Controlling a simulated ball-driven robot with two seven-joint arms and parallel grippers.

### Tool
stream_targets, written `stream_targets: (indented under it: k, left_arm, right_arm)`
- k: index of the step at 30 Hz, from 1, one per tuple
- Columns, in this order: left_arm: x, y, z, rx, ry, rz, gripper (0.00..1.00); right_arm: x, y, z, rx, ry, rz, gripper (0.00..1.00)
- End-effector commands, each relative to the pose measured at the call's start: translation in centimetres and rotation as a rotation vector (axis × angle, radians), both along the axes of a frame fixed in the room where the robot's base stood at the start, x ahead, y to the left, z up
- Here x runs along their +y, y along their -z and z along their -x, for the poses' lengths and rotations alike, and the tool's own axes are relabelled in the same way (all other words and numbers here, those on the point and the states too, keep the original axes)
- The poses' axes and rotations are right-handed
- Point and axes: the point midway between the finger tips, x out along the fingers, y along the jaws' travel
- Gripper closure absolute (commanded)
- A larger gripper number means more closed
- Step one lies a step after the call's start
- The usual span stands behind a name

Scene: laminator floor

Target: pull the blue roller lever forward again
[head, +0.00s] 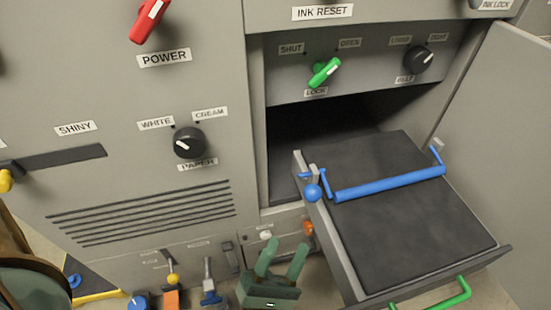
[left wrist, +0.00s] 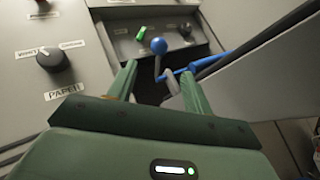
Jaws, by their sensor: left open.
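The blue roller lever shows as a blue ball knob (head: 312,192) on a short arm at the left edge of the pulled-out drawer. It joins the blue roller bar (head: 390,184), which lies across the drawer's dark bed. In the left wrist view the knob (left wrist: 159,46) appears above and between my fingertips, apart from them. My left gripper (head: 283,254) is open and empty, below and left of the knob in the head view; it also fills the lower left wrist view (left wrist: 160,85). My right gripper is not in view.
The drawer (head: 478,258) stands out from the cabinet with a green handle (head: 435,297) at its front. An open door (head: 505,120) is on the right. A green lock lever (head: 324,72) and black paper knob (head: 189,142) sit on the panels.

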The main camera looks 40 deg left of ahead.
Motion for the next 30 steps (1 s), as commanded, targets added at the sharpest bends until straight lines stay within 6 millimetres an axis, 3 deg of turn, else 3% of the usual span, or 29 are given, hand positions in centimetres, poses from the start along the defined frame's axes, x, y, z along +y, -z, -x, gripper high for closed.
stream_targets:
  k: [3,9,30]
  left_arm:
    - [-0.2,1.6,1.7,0.003,0.001,0.001,0.5]
    - [-0.3,2.8,3.0,0.001,0.001,0.001,0.5]
    - [-0.3,2.9,3.1,0.001,0.001,0.0,0.5]
  right_arm:
    - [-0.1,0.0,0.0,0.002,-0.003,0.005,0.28]
    - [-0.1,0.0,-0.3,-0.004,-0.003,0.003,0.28]
    - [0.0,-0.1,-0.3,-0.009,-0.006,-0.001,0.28]
